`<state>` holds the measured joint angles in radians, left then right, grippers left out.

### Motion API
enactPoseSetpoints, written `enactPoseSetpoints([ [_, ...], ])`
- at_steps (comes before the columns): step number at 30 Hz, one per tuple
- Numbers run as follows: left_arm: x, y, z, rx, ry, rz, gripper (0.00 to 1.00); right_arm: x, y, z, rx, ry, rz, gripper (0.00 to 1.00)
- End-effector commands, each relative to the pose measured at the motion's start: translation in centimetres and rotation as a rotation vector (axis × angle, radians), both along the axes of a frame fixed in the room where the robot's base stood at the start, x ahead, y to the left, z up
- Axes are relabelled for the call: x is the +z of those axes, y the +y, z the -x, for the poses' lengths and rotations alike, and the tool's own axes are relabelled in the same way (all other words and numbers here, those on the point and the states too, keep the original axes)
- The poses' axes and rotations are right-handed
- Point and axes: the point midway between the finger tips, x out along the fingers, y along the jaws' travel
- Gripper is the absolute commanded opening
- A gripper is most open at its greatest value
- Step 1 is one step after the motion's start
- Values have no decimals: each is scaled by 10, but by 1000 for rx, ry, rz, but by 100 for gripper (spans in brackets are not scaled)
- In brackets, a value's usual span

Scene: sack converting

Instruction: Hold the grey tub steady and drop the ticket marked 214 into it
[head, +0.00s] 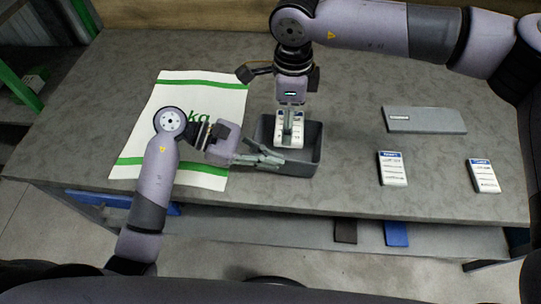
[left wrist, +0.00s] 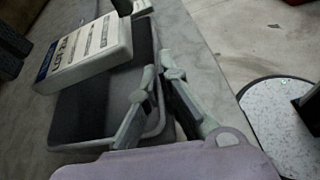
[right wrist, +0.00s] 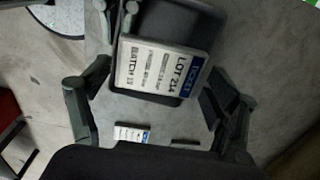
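The grey tub (head: 313,160) stands on the worktop beside the sack. My left gripper (head: 280,161) is closed on the tub's near wall, one finger inside and one outside; the left wrist view shows its fingertips (left wrist: 157,70) at the rim (left wrist: 153,40). The white ticket (head: 296,138) with a blue header is over the tub opening. Its LOT 214 marking shows on the ticket in the right wrist view (right wrist: 160,67). My right gripper (head: 288,128) points down with its fingers at the ticket's two ends, holding it. The ticket hides part of the tub's inside.
Two other white tickets, one nearer (head: 392,168) and one farther right (head: 484,176), lie on the worktop (head: 350,200). A flat grey block (head: 430,121) lies behind them. A white sack with green bands (head: 185,95) lies flat on the left. The worktop's front edge is close to the tub.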

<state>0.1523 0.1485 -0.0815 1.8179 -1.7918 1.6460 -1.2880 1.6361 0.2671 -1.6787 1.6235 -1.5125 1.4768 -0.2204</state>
Motion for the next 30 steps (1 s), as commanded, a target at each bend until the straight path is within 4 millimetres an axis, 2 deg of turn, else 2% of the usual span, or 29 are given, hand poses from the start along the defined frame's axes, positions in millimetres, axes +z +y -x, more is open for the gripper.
enactPoseSetpoints([
  [7,0,0,0,0,0,0,0,0,0,0,0,0,0,100],
  [19,0,0,0,0,0,0,0,4,0,0,0,-1,0,100],
  [23,0,0,0,0,0,0,0,18,0,-1,0,-2,-1,100],
  [30,0,0,0,0,0,0,0,64,0,-1,-1,-4,0,100],
])
